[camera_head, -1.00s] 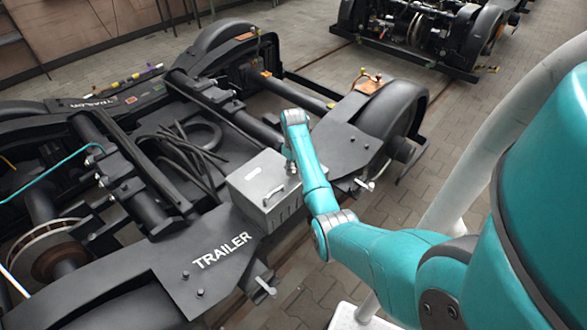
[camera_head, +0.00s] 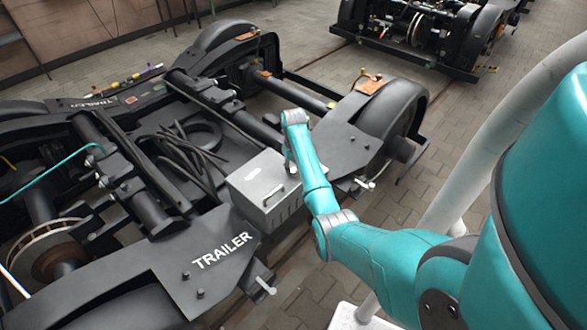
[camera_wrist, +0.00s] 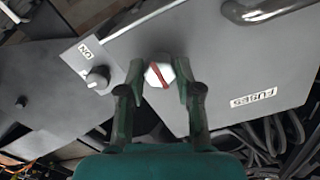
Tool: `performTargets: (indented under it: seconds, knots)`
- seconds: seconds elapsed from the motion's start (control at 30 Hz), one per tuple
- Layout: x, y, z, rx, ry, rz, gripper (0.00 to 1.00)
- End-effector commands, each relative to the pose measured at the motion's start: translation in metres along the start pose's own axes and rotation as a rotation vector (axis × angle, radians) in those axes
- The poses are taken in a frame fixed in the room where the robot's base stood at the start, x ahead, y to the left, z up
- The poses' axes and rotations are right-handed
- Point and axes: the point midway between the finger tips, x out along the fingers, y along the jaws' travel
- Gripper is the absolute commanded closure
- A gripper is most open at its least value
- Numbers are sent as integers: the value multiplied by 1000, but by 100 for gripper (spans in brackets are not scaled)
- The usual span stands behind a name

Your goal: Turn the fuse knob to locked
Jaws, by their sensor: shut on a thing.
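The fuse knob (camera_wrist: 158,75) is white with a red stripe and sits on a grey panel marked FUSES in the wrist view. The stripe runs close to the panel's upright direction in that view, slightly tilted. My gripper (camera_wrist: 159,82) has one green finger on each side of the knob and is shut on it.
A metal handle (camera_wrist: 268,10) is on the panel's far right. Black cables (camera_wrist: 275,135) lie beside the box. The TRAILER bogie frame (camera_head: 205,275) surrounds the box.

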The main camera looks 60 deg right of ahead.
Motion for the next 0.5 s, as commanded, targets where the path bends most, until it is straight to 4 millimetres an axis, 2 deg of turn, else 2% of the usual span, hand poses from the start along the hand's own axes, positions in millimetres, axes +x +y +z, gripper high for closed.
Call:
performTargets:
  seconds: [0.17,0.2,0.27,0.3,0.5]
  knots:
    - [0,0,0,0,0,0,100]
    - [0,0,0,0,0,0,58]
    - [0,0,0,0,0,0,43]
    - [0,0,0,0,0,0,40]
    - [0,0,0,0,0,0,40]
